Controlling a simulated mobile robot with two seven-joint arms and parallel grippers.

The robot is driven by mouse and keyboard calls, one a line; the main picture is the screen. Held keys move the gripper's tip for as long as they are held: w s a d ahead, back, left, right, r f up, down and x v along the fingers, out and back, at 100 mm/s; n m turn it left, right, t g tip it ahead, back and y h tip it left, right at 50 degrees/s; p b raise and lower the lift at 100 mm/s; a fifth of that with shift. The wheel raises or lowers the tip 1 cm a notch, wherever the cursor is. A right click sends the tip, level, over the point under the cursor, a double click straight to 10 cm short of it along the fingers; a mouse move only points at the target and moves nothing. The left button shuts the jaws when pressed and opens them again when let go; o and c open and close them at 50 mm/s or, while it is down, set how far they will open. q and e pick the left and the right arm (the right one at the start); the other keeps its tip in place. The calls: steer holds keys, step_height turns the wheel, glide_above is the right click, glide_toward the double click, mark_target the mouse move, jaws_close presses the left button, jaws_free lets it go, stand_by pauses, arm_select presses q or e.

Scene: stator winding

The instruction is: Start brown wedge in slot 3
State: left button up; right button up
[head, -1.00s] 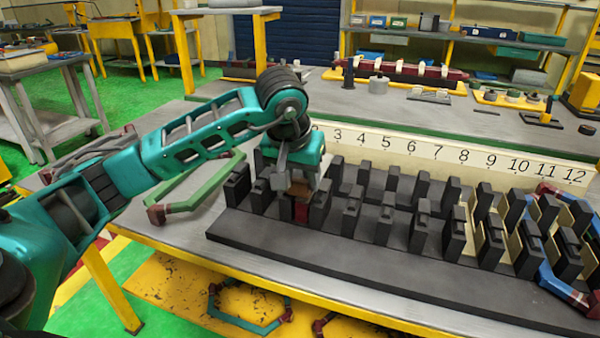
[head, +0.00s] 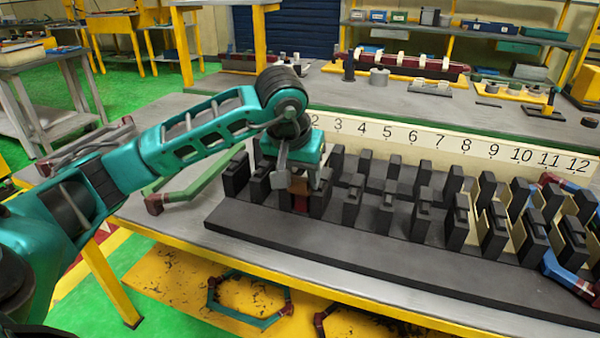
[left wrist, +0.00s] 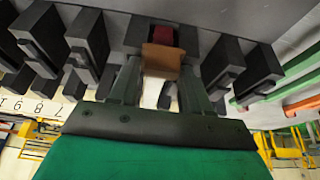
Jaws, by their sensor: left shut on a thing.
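My left gripper (head: 300,183) is shut on the brown wedge (head: 299,187), low over the left part of the black stator block (head: 380,262). In the left wrist view the gripper (left wrist: 160,72) has one finger on each side of the brown wedge (left wrist: 161,60). A dark red piece (head: 303,203) sits between two black teeth directly beyond the wedge; it also shows in the left wrist view (left wrist: 162,37). The wedge lines up with this gap. The gripper hides part of it, so I cannot tell how deep it sits. My right gripper is out of view.
A numbered board (head: 450,143) runs behind the block; the arm hides its left end. Cream liners (head: 507,237) and a blue and dark red coil (head: 567,273) fill slots at the right. A green coil (head: 205,180) lies left of the block.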

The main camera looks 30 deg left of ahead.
arm_select(q)
steer(key=shift+f, duration=0.15)
steer(key=shift+w+a, duration=0.1)
steer(key=shift+w, duration=0.35)
stand_by(0.5)
steer(key=o, duration=1.1)
steer(key=shift+o, duration=0.2)
steer(key=v, duration=1.3)
steer(key=shift+p, duration=0.45)
